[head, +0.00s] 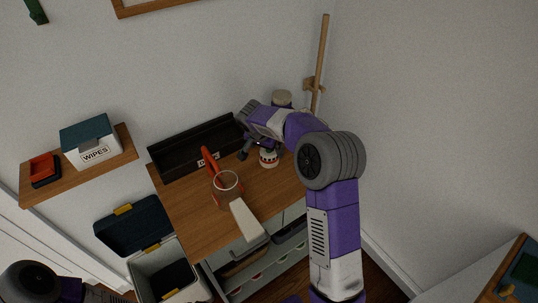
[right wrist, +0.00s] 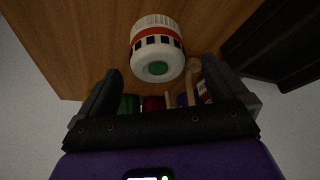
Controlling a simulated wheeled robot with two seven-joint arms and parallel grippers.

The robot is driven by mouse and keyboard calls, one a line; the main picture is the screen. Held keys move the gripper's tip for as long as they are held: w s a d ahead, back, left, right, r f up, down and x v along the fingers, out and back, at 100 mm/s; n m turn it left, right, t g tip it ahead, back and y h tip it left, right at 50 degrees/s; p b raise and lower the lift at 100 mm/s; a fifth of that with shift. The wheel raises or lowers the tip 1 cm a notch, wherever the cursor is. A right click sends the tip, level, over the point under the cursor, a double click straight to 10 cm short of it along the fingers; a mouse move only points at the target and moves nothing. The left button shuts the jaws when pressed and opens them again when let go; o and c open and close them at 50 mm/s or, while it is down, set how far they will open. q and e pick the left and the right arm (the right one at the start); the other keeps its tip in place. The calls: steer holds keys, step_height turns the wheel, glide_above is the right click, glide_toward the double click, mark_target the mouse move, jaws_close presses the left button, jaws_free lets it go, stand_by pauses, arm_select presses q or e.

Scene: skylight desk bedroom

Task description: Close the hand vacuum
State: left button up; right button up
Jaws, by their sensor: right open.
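The hand vacuum lies on the wooden desk in the head view, with a white body (head: 247,220), a round, clear-looking cup with a reddish rim (head: 226,184) and a raised orange-red part (head: 209,163) behind the cup. Whether its parts are joined is too small to tell. My right gripper (head: 244,152) is open above the back of the desk, right of the vacuum and apart from it. In the right wrist view its fingers (right wrist: 160,88) are spread and the vacuum is not seen. My left gripper is out of view; only part of that arm shows at bottom left.
A white jar with a red band (head: 268,157) stands close to my right gripper; a similar one shows in the right wrist view (right wrist: 157,47). A black tray (head: 180,165) lies along the desk's back. A wall shelf (head: 115,158) holds a wipes box (head: 90,141). An open bin (head: 150,262) stands below.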

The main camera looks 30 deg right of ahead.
steer(key=x, duration=0.3)
steer(key=shift+d+f, duration=0.3)
steer(key=shift+d, duration=0.05)
steer(key=shift+c, duration=0.5)
steer(key=c, duration=1.2)
